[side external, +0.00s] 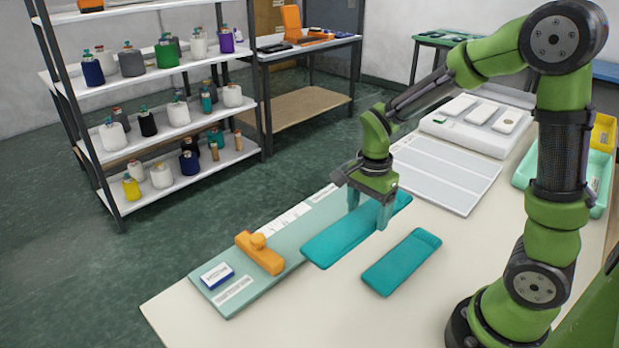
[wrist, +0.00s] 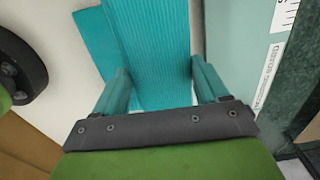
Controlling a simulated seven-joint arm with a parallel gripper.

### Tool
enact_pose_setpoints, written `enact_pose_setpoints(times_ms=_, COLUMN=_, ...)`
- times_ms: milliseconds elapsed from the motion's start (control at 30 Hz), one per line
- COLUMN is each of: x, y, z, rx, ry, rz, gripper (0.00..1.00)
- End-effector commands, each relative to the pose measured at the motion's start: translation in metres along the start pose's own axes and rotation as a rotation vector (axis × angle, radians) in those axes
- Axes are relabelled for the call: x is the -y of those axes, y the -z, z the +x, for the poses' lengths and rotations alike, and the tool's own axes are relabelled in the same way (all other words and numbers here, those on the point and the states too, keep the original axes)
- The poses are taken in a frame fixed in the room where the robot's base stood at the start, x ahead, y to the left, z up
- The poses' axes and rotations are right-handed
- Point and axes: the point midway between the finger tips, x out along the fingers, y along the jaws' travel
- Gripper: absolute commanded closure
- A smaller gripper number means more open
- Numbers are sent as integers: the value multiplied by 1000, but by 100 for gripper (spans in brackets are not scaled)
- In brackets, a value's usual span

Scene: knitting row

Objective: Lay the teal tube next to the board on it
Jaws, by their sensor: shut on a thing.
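My gripper (side external: 369,215) is shut across the width of a long flat teal knitted tube (side external: 333,240), with a finger at each long side. The tube lies level and straight. In the side view it overlaps the near edge of the pale green board (side external: 277,279). In the wrist view the held tube (wrist: 150,40) runs between the fingers, with a thin pale strip between it and the board (wrist: 233,35). It appears raised, but its exact height is unclear. A second, shorter teal piece (side external: 402,262) lies on the table to the right, partly covered in the wrist view (wrist: 94,32).
On the board are an orange block with a knob (side external: 260,252), a blue-and-white box (side external: 217,276) and printed labels. A grey striped panel (side external: 445,173) and a white machine (side external: 478,127) stand behind. Bare table (side external: 330,305) shows in front.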

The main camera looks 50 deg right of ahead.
Motion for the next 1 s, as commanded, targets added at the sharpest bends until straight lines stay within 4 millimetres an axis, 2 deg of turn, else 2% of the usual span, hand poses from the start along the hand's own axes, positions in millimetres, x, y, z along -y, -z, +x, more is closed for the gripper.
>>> enact_pose_setpoints(times_ms=133, x=-20, y=11, z=14, rx=1, ry=-6, rz=-34, gripper=56)
enact_pose_setpoints(times_ms=267, x=-17, y=16, z=21, rx=-1, ry=-4, rz=-49, gripper=56)
enact_pose_setpoints(times_ms=367, x=3, y=19, z=23, rx=-1, ry=-4, rz=-48, gripper=56)
enact_pose_setpoints(times_ms=700, x=93, y=31, z=32, rx=-1, ry=-3, rz=-48, gripper=56)
enact_pose_setpoints(times_ms=833, x=116, y=33, z=34, rx=0, ry=-2, rz=-48, gripper=56)
enact_pose_setpoints(times_ms=1000, x=128, y=35, z=35, rx=1, ry=-3, rz=-49, gripper=56)
